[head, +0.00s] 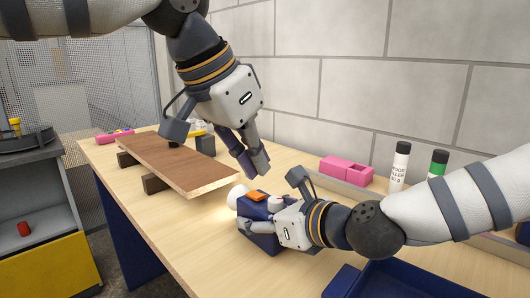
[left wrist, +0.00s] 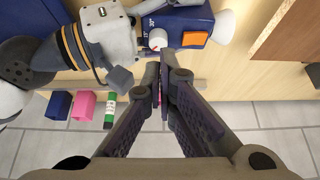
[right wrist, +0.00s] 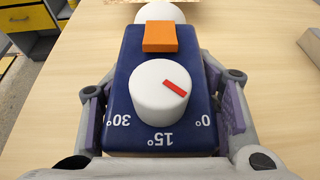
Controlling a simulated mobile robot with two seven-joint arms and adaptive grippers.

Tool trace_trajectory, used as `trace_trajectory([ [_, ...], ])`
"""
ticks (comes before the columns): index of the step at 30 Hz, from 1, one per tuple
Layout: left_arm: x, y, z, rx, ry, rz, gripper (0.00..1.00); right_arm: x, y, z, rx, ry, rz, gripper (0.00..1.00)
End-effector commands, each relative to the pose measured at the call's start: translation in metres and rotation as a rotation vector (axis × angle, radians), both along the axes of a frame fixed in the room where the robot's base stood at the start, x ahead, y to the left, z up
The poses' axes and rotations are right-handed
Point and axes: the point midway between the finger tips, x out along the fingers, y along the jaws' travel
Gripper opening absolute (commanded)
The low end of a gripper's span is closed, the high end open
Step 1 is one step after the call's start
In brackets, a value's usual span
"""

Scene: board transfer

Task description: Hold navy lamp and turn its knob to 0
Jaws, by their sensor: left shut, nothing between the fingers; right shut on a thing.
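The navy lamp (head: 258,238) lies on the table, its white bulb (head: 236,194) lit. My right gripper (head: 264,228) is shut around the lamp's body, a finger on each side in the right wrist view. On top are an orange button (right wrist: 160,37) and a white knob (right wrist: 158,100) with a red mark (right wrist: 175,88). The mark slants to the lower right, roughly toward the 0° label (right wrist: 203,122); 15° and 30° are also printed. My left gripper (head: 254,163) is shut and empty above the lamp; in the left wrist view its fingertips (left wrist: 163,82) are near the knob (left wrist: 157,39), apart from it.
A wooden board (head: 180,165) rests on dark supports to the left of the lamp. A blue tray (head: 425,277) is at the front right.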

Motion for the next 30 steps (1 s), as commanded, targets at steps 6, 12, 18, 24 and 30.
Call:
trace_trajectory([
  [6, 0.000, 0.001, -0.031, 0.002, 0.004, 0.000, 0.00, 0.000, 0.000, 0.000, 0.000, 0.000, 0.000, 0.19],
  [12, 0.000, 0.000, -0.058, 0.003, 0.000, 0.000, 0.00, 0.000, 0.000, 0.000, 0.000, 0.000, 0.000, 0.19],
  [18, 0.000, 0.000, -0.068, 0.002, 0.000, 0.000, 0.00, 0.000, 0.000, 0.000, -0.001, 0.001, 0.000, 0.19],
  [24, 0.000, 0.000, -0.068, 0.001, 0.000, 0.000, 0.00, 0.000, 0.000, 0.000, -0.001, 0.001, 0.000, 0.19],
  [30, 0.001, 0.000, -0.068, 0.001, 0.000, 0.000, 0.00, 0.000, 0.000, 0.000, -0.001, 0.001, 0.000, 0.19],
])
